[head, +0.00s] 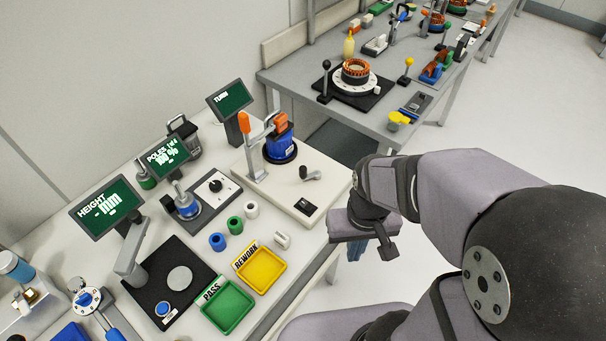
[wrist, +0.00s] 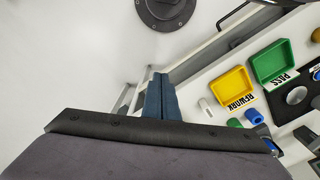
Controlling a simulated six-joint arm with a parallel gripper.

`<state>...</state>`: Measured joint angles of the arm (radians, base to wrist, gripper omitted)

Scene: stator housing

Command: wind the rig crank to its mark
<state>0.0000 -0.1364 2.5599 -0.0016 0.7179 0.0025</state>
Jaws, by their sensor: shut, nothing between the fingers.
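The rig is a cream base plate (head: 275,190) on the near table, with an orange-handled clamp (head: 250,145) and a blue part topped with orange (head: 280,143). The rig crank (head: 310,174), a small grey arm with a dark knob, stands on the right part of that base. I cannot make out its mark. A TURN screen (head: 229,98) stands behind, its reading not legible. My gripper (head: 384,252) is shut and empty, beyond the table's right edge, to the right of and apart from the crank. Its blue fingers also show in the wrist view (wrist: 160,98), where I do not see the crank.
A yellow REWORK tray (head: 261,270) and a green PASS tray (head: 228,306) lie left of the rig's front. Several small blue, green and white cylinders stand between. A second bench (head: 400,140) stands behind. Open floor lies right of the table.

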